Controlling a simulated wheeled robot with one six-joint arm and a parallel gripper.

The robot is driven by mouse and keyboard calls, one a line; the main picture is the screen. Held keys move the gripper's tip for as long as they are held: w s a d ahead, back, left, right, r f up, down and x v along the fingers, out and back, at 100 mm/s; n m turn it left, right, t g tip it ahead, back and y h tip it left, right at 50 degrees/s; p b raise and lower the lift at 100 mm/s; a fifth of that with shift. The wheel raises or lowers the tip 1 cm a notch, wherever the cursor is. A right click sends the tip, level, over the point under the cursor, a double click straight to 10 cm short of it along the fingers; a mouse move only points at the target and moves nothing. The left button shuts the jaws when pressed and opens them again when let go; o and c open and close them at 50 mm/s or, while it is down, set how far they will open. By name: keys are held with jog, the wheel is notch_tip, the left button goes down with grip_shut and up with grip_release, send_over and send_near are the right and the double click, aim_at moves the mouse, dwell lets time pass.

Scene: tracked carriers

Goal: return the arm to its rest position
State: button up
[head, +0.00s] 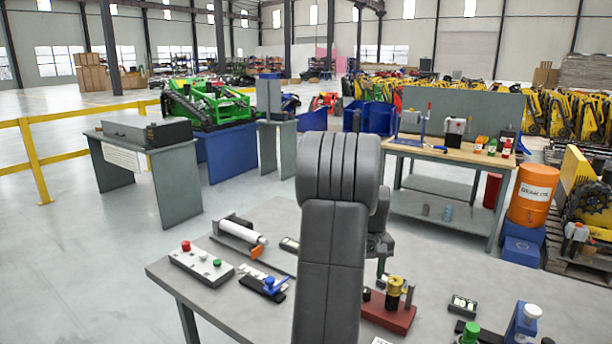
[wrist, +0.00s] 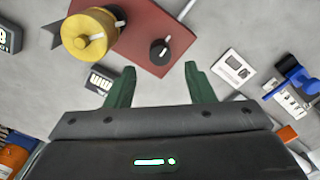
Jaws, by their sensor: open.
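My gripper (wrist: 159,69) shows in the wrist view with its two green fingers spread apart and nothing between them. It is above the grey table (head: 230,285), close to a dark red plate (wrist: 140,30). The plate bears a yellow round fitting (wrist: 90,35) and a small black knob (wrist: 159,52). In the head view my grey arm stands upright in the middle and hides part of the table. The red plate (head: 388,314) and yellow fitting (head: 395,290) show just right of the arm there. My gripper is mostly hidden behind the arm in that view.
The table also holds a button box (head: 202,263), a white cylinder on a stand (head: 240,232), a blue-handled device (head: 270,285) and a small display (head: 462,306). A workbench (head: 450,155) stands behind, with an orange drum (head: 532,195) beside it. Open floor lies left.

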notch_tip(320, 180, up, 9)
notch_tip(320, 180, down, 14)
jog(key=shift+f, duration=0.2)
jog(key=n, duration=0.4)
jog(key=shift+n, duration=0.3)
jog(key=n, duration=0.5)
jog(key=shift+p, duration=0.3)
jog(key=n, duration=0.7)
jog(key=shift+r, duration=0.45)
jog(key=shift+r, duration=0.1)
